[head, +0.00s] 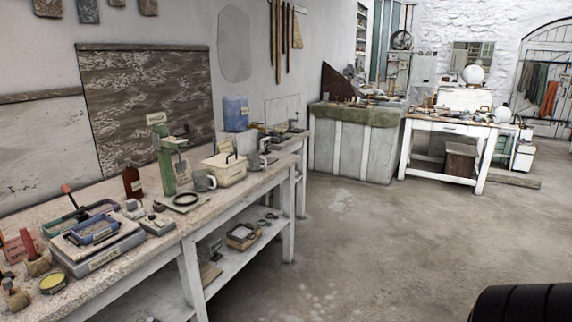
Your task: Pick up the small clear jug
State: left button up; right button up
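I cannot make out a small clear jug for certain in the head view. A small grey mug-like vessel (204,182) stands on the near workbench (158,243), in front of a cream box. Another small grey vessel (254,161) stands to the right of that box; I cannot tell whether either is clear. A larger translucent blue container (236,114) stands farther back. Neither of my grippers is in view.
A white table (447,128) stands at the back right. The concrete floor (375,240) between is clear.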

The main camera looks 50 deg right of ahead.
aim_at(254, 158)
jog(key=z, duration=1.4)
jog(key=i+u, duration=0.1)
jog(key=u, duration=0.5)
jog(key=i+l+u, duration=0.3)
jog(key=l+u, duration=0.3)
jog(key=i+l+u, duration=0.1)
jog(key=l, duration=0.2)
jog(key=i+l+u, duration=0.1)
jog(key=l, duration=0.25)
jog(key=i+l+u, duration=0.1)
jog(key=l, duration=0.2)
jog(key=i+l, duration=0.15)
jog(key=l, duration=0.25)
jog(key=i+l, duration=0.15)
jog(key=l, duration=0.3)
jog(key=i+l, duration=0.1)
jog(key=l, duration=0.3)
jog(key=i+l, duration=0.15)
jog(key=l, duration=0.3)
jog(key=u, duration=0.05)
